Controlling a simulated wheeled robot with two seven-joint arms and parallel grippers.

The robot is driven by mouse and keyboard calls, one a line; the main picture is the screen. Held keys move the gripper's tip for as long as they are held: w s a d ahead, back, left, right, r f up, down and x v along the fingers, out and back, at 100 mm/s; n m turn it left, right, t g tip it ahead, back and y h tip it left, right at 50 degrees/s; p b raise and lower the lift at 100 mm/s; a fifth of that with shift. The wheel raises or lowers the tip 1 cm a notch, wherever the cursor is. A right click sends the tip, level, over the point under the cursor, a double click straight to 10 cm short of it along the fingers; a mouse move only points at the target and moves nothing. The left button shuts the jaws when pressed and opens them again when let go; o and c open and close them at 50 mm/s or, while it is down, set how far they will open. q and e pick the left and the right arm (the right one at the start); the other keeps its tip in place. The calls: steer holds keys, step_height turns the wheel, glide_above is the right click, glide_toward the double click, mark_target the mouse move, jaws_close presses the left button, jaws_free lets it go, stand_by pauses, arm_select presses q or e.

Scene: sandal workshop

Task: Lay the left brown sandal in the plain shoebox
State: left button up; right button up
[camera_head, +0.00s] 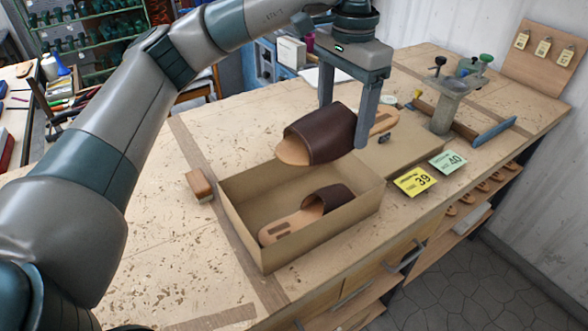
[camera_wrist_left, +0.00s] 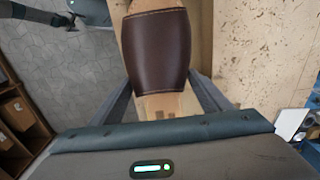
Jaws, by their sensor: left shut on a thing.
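My left gripper (camera_head: 347,118) is shut across a brown sandal (camera_head: 325,134) with a wide dark strap and tan sole. It holds this sandal above the far right part of the plain shoebox (camera_head: 328,228), clear of its rim, toe to the left. The held sandal also shows in the left wrist view (camera_wrist_left: 157,50), its sole between the two fingers. The open cardboard box stands on the bench. A second brown sandal (camera_head: 328,198) lies inside it, sole down, along the near wall. A small dark arm part at the top left of the wrist view may be my right gripper; its jaws are unclear.
A wooden block (camera_head: 199,184) sits left of the box. A yellow 39 card (camera_head: 415,181) and a green 40 card (camera_head: 447,161) are right of it. A metal stand (camera_head: 445,108) and a tag board (camera_head: 545,50) are farther back. The bench left of the box is mostly clear.

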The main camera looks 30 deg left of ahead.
arm_select(q)
steer(key=s+a+f+p, duration=0.1)
steer(key=a+f+p, duration=0.3)
steer(key=a, duration=0.6)
step_height(320, 180, down, 2)
steer(key=shift+a+f, duration=0.15)
steer(key=shift+a, duration=0.1)
steer(key=shift+s+p, duration=0.1)
steer(key=shift+p, duration=0.2)
step_height(320, 180, down, 4)
steer(key=shift+p, duration=1.1)
steer(key=shift+f+b, duration=0.6)
steer(key=shift+b, duration=0.4)
